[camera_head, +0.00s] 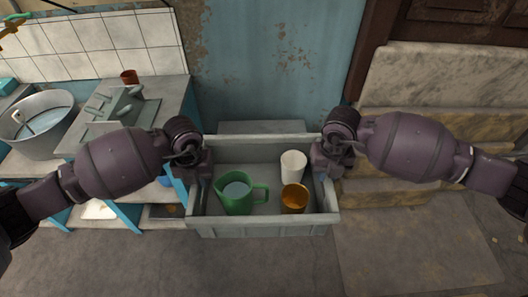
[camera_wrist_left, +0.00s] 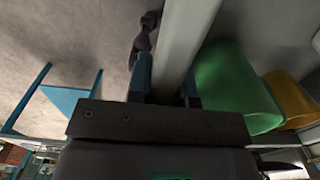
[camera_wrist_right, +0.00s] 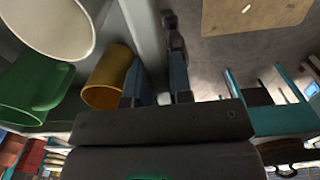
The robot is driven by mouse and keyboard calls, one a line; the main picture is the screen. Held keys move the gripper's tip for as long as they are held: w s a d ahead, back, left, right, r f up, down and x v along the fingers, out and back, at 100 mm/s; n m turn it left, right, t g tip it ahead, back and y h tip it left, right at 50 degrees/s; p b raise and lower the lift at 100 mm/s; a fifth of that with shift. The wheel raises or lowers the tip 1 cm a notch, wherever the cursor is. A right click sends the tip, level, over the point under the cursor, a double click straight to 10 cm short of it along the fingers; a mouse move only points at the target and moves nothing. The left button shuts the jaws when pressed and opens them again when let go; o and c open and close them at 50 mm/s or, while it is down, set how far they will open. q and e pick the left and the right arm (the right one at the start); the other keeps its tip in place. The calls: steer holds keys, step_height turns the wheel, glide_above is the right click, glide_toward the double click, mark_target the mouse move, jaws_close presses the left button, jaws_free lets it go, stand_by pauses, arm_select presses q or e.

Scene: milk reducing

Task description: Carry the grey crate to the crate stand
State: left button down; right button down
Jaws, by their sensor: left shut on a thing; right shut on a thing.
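The grey crate (camera_head: 262,222) is in the middle of the head view, with a green jug (camera_head: 236,196), a white cup (camera_head: 293,166) and an amber cup (camera_head: 295,198) standing inside. My left gripper (camera_head: 197,180) is shut on the crate's left wall; the wall also runs between its fingers in the left wrist view (camera_wrist_left: 178,45). My right gripper (camera_head: 327,172) is shut on the crate's right wall, which also shows in the right wrist view (camera_wrist_right: 145,40). The crate looks level. I cannot tell its height above the floor. A grey block (camera_head: 265,127) behind the crate may be the stand.
A tiled counter (camera_head: 160,95) with a metal basin (camera_head: 40,125) and a small brown pot (camera_head: 129,77) is at left. Stone steps (camera_head: 440,130) rise at right. A blue wall (camera_head: 270,60) stands behind. Floor in front (camera_head: 200,270) is clear.

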arm_select(q)
steer(key=shift+d, duration=0.1)
arm_select(e)
steer(key=shift+d, duration=0.35)
